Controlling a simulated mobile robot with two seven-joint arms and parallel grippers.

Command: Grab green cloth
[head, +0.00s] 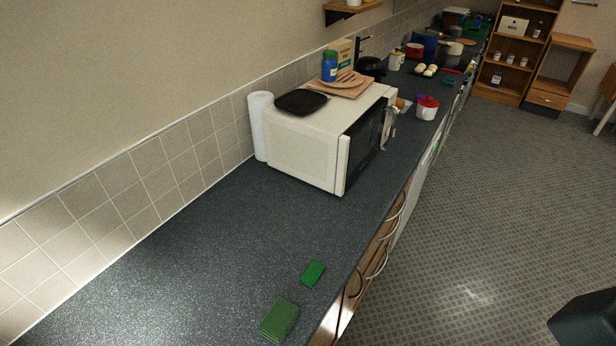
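Two small green pieces lie apart on the dark speckled countertop (200,260), near its front edge. The nearer one is a darker green, thicker-looking block (279,320) at the bottom of the head view. The other is a smaller, brighter green flat piece (313,273) a little farther back and to the right. I cannot tell for sure which of them is the cloth. Neither of my grippers shows in the head view.
A white microwave (302,155) stands farther back, with a black tray (301,102) on top. A paper towel roll (259,126) stands beside it by the tiled wall. Drawer handles (377,263) stick out below the counter edge. The counter left of the green pieces is clear.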

